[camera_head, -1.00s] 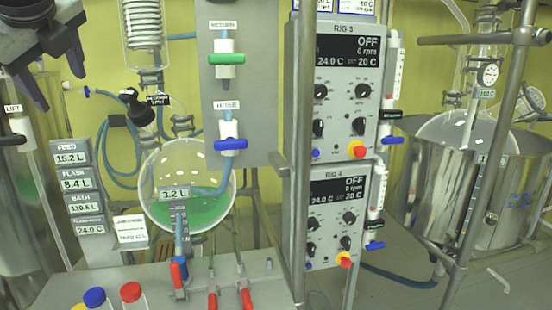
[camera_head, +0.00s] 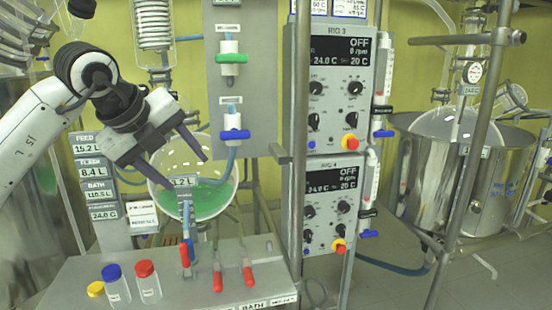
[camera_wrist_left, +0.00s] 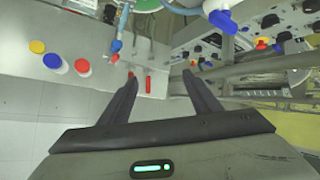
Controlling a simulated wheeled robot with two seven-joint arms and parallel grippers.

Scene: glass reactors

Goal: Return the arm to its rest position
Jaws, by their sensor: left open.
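My left gripper (camera_head: 182,168) is open and empty in the head view. Its arm comes in from the left, and its two dark fingers hang in front of the round flask (camera_head: 212,202) with green liquid, hiding part of it. In the left wrist view the fingers (camera_wrist_left: 157,85) are spread apart with nothing between them. My right gripper does not show.
Bottles with a yellow cap (camera_head: 95,289), blue cap (camera_head: 112,271) and red cap (camera_head: 145,268) stand on the grey bench (camera_head: 80,268). Red-handled valves (camera_head: 217,281) are at its right. A control panel (camera_head: 333,100) and post (camera_head: 301,150) stand right of centre; a steel vessel (camera_head: 500,190) is at far right.

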